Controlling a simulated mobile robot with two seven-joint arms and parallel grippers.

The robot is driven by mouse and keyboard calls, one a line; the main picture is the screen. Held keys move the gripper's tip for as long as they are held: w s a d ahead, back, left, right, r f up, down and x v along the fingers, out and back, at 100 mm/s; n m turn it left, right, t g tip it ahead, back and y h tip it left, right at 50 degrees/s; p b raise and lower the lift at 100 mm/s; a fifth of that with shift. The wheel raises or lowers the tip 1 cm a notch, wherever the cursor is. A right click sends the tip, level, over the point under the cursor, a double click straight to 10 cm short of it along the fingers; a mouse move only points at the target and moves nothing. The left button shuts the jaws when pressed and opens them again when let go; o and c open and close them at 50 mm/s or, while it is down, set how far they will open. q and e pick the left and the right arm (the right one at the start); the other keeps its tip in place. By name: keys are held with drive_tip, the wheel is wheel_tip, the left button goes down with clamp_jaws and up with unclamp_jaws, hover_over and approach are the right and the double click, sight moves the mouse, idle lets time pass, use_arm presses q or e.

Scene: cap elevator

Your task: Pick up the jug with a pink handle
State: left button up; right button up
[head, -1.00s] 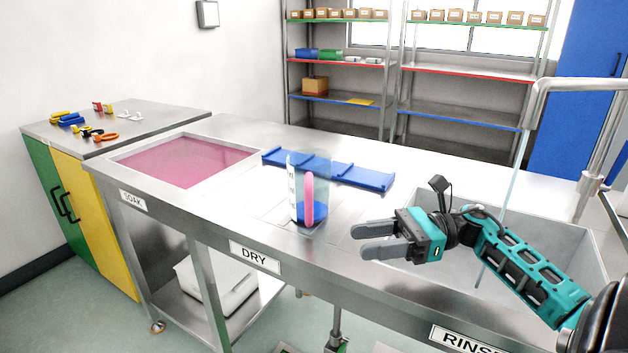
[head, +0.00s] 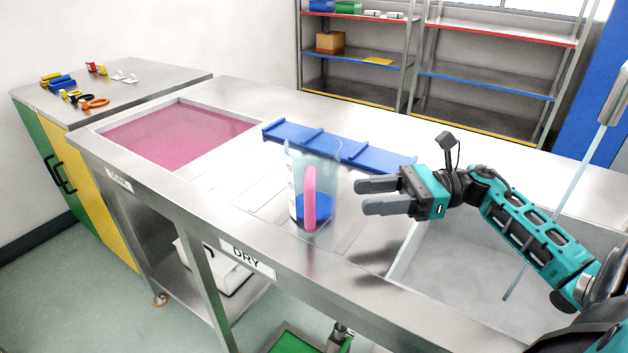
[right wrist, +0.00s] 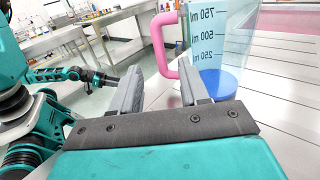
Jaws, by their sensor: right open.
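The clear jug (head: 318,185) stands upright on the steel counter in the DRY section, with a pink handle (head: 310,197) facing the counter's front edge and a blue bottom. My right gripper (head: 357,196) is open and empty, just right of the jug, its fingers pointing left toward it. In the right wrist view the jug (right wrist: 220,50) is ahead, marked in ml. Its pink handle (right wrist: 158,45) lies beyond the gap between my open fingers (right wrist: 160,85), apart from them as far as I can tell.
A blue ridged rack (head: 345,148) lies behind the jug. A side table (head: 120,95) holds small coloured items. Shelves (head: 440,70) stand behind.

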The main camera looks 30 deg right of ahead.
sight(311, 226)
drive_tip(key=x, duration=0.5)
drive_tip(key=shift+a+r+p, duration=0.1)
drive_tip(key=shift+a+p, duration=0.05)
drive_tip(key=shift+p, duration=0.25)
drive_tip(key=x, duration=0.1)
drive_tip(key=p+x, duration=0.1)
drive_tip(key=x, duration=0.3)
drive_tip(key=shift+r+p, duration=0.25)
drive_tip(key=shift+p, duration=0.1)
drive_tip(key=shift+w+a+f, duration=0.1)
drive_tip(key=shift+w+a, duration=0.05)
drive_tip(key=shift+a, duration=0.1)
drive_tip(key=shift+c, duration=0.2)
clamp_jaws()
